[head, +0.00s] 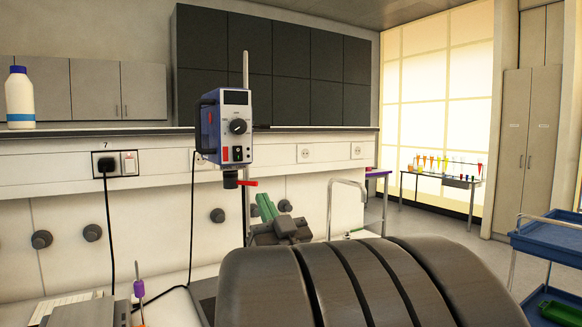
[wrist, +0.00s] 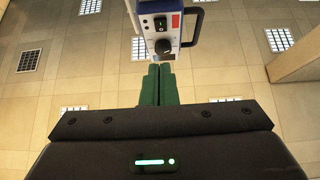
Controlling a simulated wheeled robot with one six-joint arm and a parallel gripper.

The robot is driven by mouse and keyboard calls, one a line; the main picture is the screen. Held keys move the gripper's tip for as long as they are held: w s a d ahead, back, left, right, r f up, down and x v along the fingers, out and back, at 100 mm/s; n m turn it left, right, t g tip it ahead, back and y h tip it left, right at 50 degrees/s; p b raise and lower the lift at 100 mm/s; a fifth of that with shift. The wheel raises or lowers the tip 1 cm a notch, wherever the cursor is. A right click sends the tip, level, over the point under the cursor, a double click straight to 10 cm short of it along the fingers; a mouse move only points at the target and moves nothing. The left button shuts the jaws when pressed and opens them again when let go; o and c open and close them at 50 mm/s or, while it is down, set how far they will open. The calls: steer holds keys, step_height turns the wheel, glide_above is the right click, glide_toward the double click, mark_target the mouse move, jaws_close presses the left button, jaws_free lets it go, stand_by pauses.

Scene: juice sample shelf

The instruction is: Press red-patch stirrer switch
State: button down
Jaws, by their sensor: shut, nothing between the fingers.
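The stirrer (head: 234,118) is a blue and grey motor unit with a dark knob, hanging on an upright rod. A red patch (head: 225,154) is low on its front, with a small black switch (head: 238,153) to its right. In the wrist view the stirrer (wrist: 150,8) appears upside down, its switch (wrist: 160,22) beside the red patch (wrist: 176,20). My gripper (head: 262,198) has green fingers and is below and right of the stirrer in the head view. In the wrist view my gripper (wrist: 160,67) is shut and empty, fingertips appearing just below the knob (wrist: 162,46). Contact cannot be told.
A red piece (head: 247,183) sticks out under the stirrer. A cable (head: 192,220) hangs left of it. A white bottle (head: 19,98) stands on the left shelf. A blue cart (head: 548,236) is at the right, and a table with coloured samples (head: 440,178) stands behind.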

mark_target(239, 155)
steer(key=shift+d+r+y, duration=0.1)
steer(key=shift+r+y, duration=0.3)
steer(key=shift+y, duration=0.1)
steer(key=shift+w+a+f+p+x, duration=0.3)
steer(key=shift+p+x, duration=0.45)
steer(key=shift+x, duration=1.4)
steer(key=shift+w+a+f+p+x, duration=0.2)
steer(key=shift+f+p+x, duration=0.45)
steer(key=shift+x, duration=1.45)
steer(key=shift+w+a+f+p+x, duration=0.1)
steer(key=shift+w+f+p+x, duration=0.2)
steer(key=shift+p+x, duration=1.2)
steer(key=shift+w+a+r+b, duration=0.2)
steer(key=shift+w+r+b, duration=0.25)
steer(key=shift+b, duration=0.35)
